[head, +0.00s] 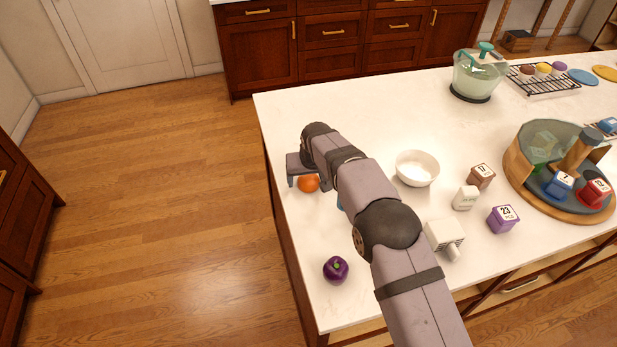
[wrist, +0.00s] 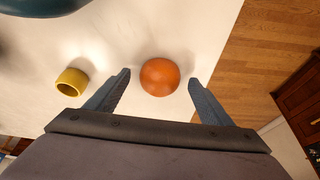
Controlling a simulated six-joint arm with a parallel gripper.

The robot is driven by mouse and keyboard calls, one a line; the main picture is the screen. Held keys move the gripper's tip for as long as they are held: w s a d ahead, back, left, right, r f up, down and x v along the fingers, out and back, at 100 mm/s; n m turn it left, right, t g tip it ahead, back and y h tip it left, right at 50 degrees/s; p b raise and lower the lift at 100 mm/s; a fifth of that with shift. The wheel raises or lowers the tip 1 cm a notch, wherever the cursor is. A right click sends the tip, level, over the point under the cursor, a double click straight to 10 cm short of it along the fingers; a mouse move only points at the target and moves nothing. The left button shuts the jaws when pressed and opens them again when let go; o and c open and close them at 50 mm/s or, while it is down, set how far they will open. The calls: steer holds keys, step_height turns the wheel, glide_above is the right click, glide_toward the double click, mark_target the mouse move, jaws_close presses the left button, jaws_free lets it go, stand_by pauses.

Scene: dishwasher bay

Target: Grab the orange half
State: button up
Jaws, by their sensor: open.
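The orange half (head: 308,183) lies on the white counter near its left edge in the head view, partly covered by my gripper. In the wrist view the orange half (wrist: 160,77) shows its rounded orange side. My gripper (wrist: 159,80) is open, with one finger on each side of the orange half and a visible gap to each. In the head view my gripper (head: 296,184) is just over and beside it. I cannot tell the exact height of the fingertips above the counter.
A yellow ring-shaped piece (wrist: 72,82) lies left of the fingers, with a dark teal object (wrist: 40,5) beyond it. A purple round item (head: 336,269), a white bowl (head: 417,168) and several small labelled boxes (head: 503,219) stand on the counter (head: 330,110). The counter edge is close by.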

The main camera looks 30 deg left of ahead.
mark_target(309, 179)
steer(key=shift+w+a+f, duration=0.1)
steer(key=shift+f, duration=0.25)
steer(key=c, duration=1.2)
steer(key=shift+r, duration=0.15)
steer(key=shift+r+b, duration=0.4)
steer(key=shift+r, duration=0.3)
step_height(309, 179, up, 8)
steer(key=shift+r+b, duration=0.25)
steer(key=shift+b, duration=0.55)
